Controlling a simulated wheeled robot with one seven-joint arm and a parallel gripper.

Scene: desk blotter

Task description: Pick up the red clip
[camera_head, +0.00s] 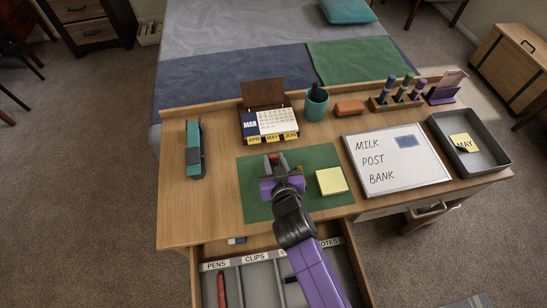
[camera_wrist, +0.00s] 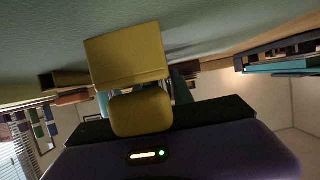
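A small red thing, which looks like the red clip (camera_head: 273,158), shows at the tip of my gripper (camera_head: 273,166) in the head view. It is over the green mat (camera_head: 313,160), near the mat's middle left. My gripper comes in from the front and points down at that spot, its two fingers on either side of the red. Most of the clip is hidden, and I cannot tell whether the fingers touch it. The wrist view shows no red; yellow blocks in its middle block the sight between the fingers.
The drawer (camera_head: 208,266) below is open, with compartments labelled PENS and CLIPS among others; a red pen (camera_head: 221,291) lies in it. A yellow note pad (camera_head: 331,181) is just right of my gripper. A whiteboard (camera_head: 420,180), calendar (camera_head: 278,122) and teal stapler (camera_head: 195,150) stand around.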

